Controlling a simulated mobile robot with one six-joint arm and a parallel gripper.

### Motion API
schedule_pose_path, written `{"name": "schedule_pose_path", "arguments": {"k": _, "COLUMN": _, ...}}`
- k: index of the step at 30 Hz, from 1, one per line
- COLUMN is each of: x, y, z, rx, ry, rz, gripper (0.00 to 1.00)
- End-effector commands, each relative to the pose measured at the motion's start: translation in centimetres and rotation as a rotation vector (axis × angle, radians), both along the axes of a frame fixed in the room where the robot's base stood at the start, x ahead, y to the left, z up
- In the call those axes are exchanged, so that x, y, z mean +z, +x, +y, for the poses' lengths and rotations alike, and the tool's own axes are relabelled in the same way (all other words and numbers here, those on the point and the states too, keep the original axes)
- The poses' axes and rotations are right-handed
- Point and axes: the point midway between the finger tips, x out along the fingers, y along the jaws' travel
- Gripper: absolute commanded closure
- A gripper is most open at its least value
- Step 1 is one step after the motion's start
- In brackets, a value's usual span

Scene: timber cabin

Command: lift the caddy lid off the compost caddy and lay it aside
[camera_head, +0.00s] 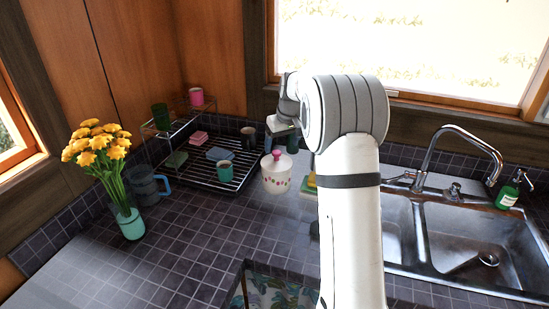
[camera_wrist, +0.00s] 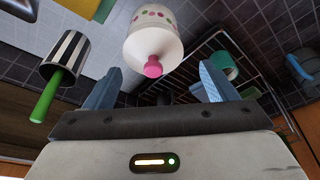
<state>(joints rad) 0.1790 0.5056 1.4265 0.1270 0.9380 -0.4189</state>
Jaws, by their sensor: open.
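The compost caddy (camera_head: 276,184) is a white pot with pink dots, upright on the tiled counter beside the drying rack. Its white caddy lid (camera_head: 273,165) with a pink knob sits on top. In the wrist view the lid (camera_wrist: 150,47) and its knob (camera_wrist: 153,68) face my gripper, with the dotted caddy body (camera_wrist: 152,15) beyond. My gripper (camera_wrist: 160,87) is open and empty, its blue fingers spread apart with the knob showing between them. In the head view my gripper (camera_head: 283,138) is above the caddy, partly hidden by my arm.
A black drying rack (camera_head: 205,172) with cups, including a teal mug (camera_head: 225,171), stands left of the caddy. A black-and-white striped object (camera_wrist: 65,55) with a green handle is nearby. The sink (camera_head: 480,240) lies right. Open counter (camera_head: 200,235) lies in front and left, before the flower vase (camera_head: 131,225).

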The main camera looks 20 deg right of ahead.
Motion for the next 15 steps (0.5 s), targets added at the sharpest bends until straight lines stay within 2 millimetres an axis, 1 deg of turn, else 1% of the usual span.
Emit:
{"name": "schedule_pose_path", "arguments": {"k": 1, "x": -0.6, "y": 1.2, "z": -0.6, "rx": 0.003, "ry": 0.001, "rz": 0.001, "gripper": 0.21}}
{"name": "schedule_pose_path", "arguments": {"k": 3, "x": -1.2, "y": 2.4, "z": -1.2, "rx": 0.012, "ry": 0.001, "rz": -0.003, "gripper": 0.21}}
{"name": "schedule_pose_path", "arguments": {"k": 6, "x": -1.8, "y": 3.4, "z": -1.7, "rx": 0.018, "ry": 0.001, "rz": -0.006, "gripper": 0.21}}
{"name": "schedule_pose_path", "arguments": {"k": 11, "x": -2.9, "y": 4.1, "z": -1.8, "rx": 0.022, "ry": 0.001, "rz": -0.005, "gripper": 0.21}}
{"name": "schedule_pose_path", "arguments": {"k": 15, "x": -4.3, "y": 4.6, "z": -1.6, "rx": 0.022, "ry": 0.001, "rz": -0.004, "gripper": 0.21}}
